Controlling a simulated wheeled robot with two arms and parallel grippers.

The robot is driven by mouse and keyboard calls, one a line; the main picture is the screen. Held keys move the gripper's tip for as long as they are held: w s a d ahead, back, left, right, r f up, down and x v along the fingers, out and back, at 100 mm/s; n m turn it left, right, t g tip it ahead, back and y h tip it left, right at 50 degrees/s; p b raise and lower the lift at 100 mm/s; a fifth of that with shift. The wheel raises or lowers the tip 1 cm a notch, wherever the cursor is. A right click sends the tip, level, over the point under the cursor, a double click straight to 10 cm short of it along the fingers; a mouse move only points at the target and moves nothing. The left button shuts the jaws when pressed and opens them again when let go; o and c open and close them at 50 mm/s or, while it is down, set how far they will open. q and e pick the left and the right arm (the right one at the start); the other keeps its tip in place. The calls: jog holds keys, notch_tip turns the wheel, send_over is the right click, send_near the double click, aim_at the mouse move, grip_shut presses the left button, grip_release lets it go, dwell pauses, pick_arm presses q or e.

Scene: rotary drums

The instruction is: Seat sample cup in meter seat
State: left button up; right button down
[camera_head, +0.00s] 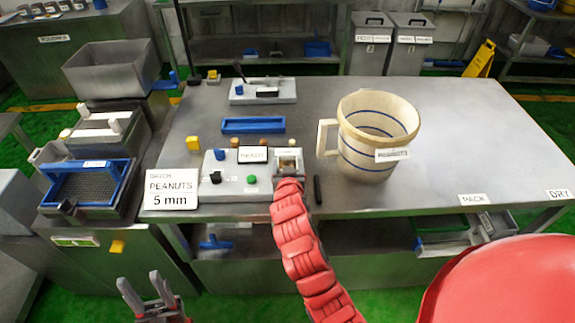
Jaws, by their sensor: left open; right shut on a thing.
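The meter (228,178) is a light grey box on the steel table, with a small display reading READY, a green button and a black knob. Its seat (290,153) is at the right end of the box. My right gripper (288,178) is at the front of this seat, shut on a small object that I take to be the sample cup. My own red arm hides most of the fingers and the cup, so I cannot tell whether the cup is in the seat or just above it. My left gripper (147,298) is open and empty, low in front of the table.
A large cream jug (365,155) with blue rings stands right of the meter. A blue tray (253,125) and a grey fixture (263,91) lie behind it. A PEANUTS 5 mm sign (172,190) stands at the left edge. The table's right side is clear.

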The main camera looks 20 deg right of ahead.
jog(key=shift+f+b, duration=0.25)
jog(key=shift+b, duration=0.05)
grip_release()
jog(key=shift+s, duration=0.1)
